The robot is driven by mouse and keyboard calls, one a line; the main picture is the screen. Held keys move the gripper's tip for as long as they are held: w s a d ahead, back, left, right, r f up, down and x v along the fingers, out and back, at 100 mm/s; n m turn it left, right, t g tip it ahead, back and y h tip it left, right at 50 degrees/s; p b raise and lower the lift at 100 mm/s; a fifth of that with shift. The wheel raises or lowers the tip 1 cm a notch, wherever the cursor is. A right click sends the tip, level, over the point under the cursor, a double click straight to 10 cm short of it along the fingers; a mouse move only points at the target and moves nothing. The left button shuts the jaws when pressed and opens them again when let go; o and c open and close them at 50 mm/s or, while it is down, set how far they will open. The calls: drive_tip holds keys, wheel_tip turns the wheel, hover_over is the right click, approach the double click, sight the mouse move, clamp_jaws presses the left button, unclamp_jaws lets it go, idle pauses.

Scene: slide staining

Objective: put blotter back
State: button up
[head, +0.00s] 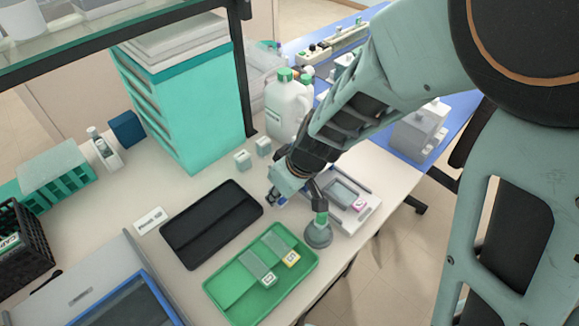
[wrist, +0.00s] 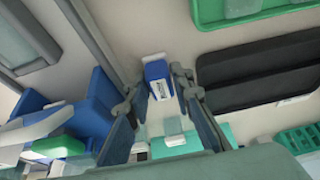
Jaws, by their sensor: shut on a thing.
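My gripper (head: 273,198) is low over the bench, between the black tray and the white flat unit, in the head view. In the wrist view my gripper (wrist: 160,86) has its two fingers closed around a small blue block with a white label and a white end (wrist: 158,78), which seems to be the blotter. In the head view the block is mostly hidden by the fingers and the wrist. I cannot tell whether it touches the bench.
A black tray (head: 188,243) lies left of my gripper. A green tray (head: 225,293) with slides lies in front. A grey round-based stand (head: 318,236) and a white unit (head: 359,216) are close on the right. A white jug (head: 287,108) stands behind.

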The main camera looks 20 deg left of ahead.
drive_tip(key=shift+s+r, duration=0.1)
drive_tip(key=shift+f, duration=0.25)
drive_tip(key=o, duration=0.7)
drive_tip(key=shift+r, duration=0.1)
drive_tip(key=shift+c, duration=0.2)
drive_tip(key=shift+r+p, duration=0.35)
drive_tip(key=shift+r, duration=0.15)
drive_tip(key=p+v, duration=0.6)
drive_tip(key=v, duration=0.5)
drive_tip(key=shift+d, duration=0.25)
drive_tip(key=shift+s, duration=0.1)
